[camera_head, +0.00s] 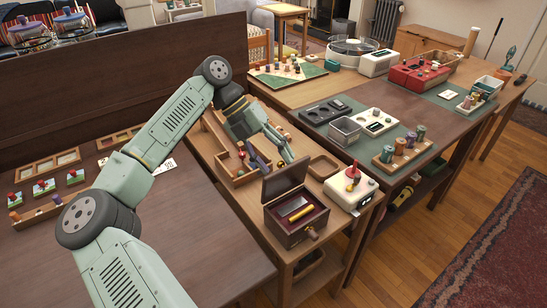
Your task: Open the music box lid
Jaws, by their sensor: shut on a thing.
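The music box (292,231) is a small dark reddish-brown wooden box near the front edge of the middle table. Its lid (285,182) stands raised and upright at the back, so the box is open. Inside lies a yellow cylinder (301,212), and a small knob (312,233) sticks out at the right front. My gripper (278,165) reaches down from the upper left to the lid's top edge, just behind it. It is shut on the lid, though the exact contact is small and partly hidden.
A white device with a red lever (351,184) stands close to the right of the box. A wooden organizer (238,178) with pegs sits left of the lid. The brown table (200,250) at left front is clear.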

